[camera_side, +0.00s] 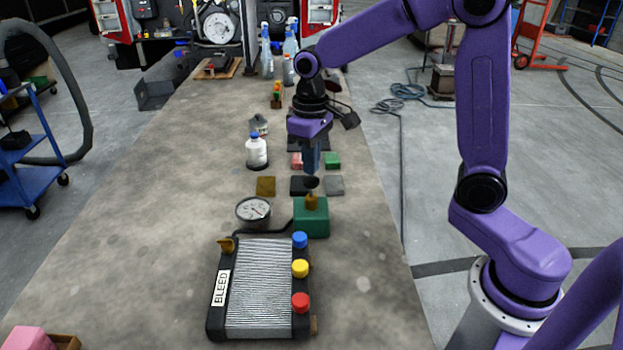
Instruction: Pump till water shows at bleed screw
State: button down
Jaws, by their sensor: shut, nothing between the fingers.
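A radiator (260,290) with a silver finned core lies near the front of the bench, with a white "BLEED" label (221,288) on its left side. A brass-coloured fitting (226,244) sits at its upper left corner; I see no water there. A green pump block (311,218) with a brass-coloured top (311,201) stands behind the radiator's right corner. A dark hose runs between the block and the radiator. My gripper (312,182) is shut and empty, pointing down just above the brass top. I cannot tell whether it touches it.
Blue (299,239), yellow (300,268) and red (300,302) caps line the radiator's right side. A round gauge (253,210) stands left of the pump. A white bottle (257,153) and small coloured blocks stand behind. The bench's left side is mostly clear.

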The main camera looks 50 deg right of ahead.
aim_at(311, 179)
jog(key=shift+f, duration=0.15)
dwell(0.4)
jog(key=shift+f, duration=1.9)
jog(key=shift+r, duration=2.05)
jog(key=shift+f, duration=0.15)
